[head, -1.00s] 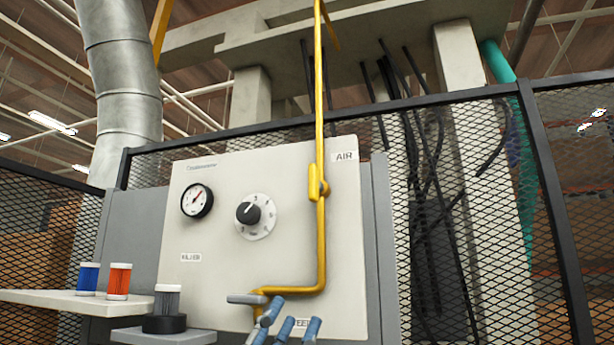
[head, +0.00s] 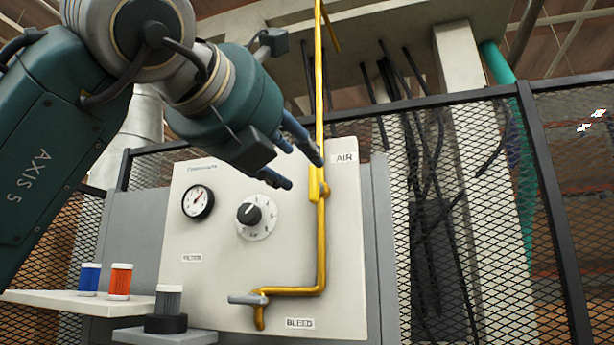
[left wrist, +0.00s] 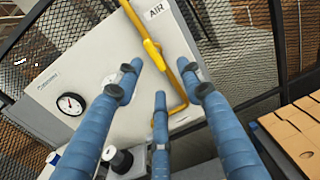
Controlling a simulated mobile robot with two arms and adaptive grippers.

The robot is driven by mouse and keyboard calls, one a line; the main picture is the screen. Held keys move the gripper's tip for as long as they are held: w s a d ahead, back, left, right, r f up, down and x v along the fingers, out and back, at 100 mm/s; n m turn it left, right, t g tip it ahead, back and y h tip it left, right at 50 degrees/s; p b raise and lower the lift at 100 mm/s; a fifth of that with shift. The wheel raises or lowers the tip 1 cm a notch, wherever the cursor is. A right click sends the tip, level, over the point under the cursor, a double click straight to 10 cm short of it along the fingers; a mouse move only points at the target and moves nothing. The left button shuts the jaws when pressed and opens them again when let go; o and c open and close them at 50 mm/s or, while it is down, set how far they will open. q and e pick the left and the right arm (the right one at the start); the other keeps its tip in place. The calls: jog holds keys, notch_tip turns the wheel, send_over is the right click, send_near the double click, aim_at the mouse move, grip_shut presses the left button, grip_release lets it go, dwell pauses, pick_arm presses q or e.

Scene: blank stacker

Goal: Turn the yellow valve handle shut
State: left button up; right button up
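The yellow valve handle (head: 314,184) lies upright along the yellow pipe (head: 321,245), just below and left of the AIR label (head: 345,158). In the left wrist view the handle (left wrist: 154,55) shows between and beyond the fingers, in line with the pipe. My left gripper (head: 303,172) is open, with its blue fingers spread and nothing between them. In the head view its fingertips overlap the panel just left of the handle and the pipe's upper part; whether they touch cannot be told. The left wrist view also shows this gripper (left wrist: 162,76). My right gripper is not in view.
The pale panel (head: 210,285) carries a gauge (head: 197,202), a black dial (head: 249,214) and a grey bleed lever (head: 247,300). Filter canisters (head: 120,281) stand on a shelf at lower left. Mesh fencing (head: 450,240) runs behind. Cardboard boxes (left wrist: 290,135) show in the left wrist view.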

aim_at(309, 179)
pick_arm(q)
jog(key=shift+n+y, duration=0.3)
jog(key=shift+y, duration=0.1)
jog(key=p+x, duration=0.1)
jog(key=x, duration=0.2)
jog(key=p+x, duration=0.2)
jog(key=x, duration=0.2)
jog(key=a+r+p+x, duration=0.1)
jog(key=p+x, duration=0.1)
jog(key=x, duration=0.1)
jog(key=shift+w, duration=0.4)
jog(key=shift+c, duration=0.3)
grip_shut()
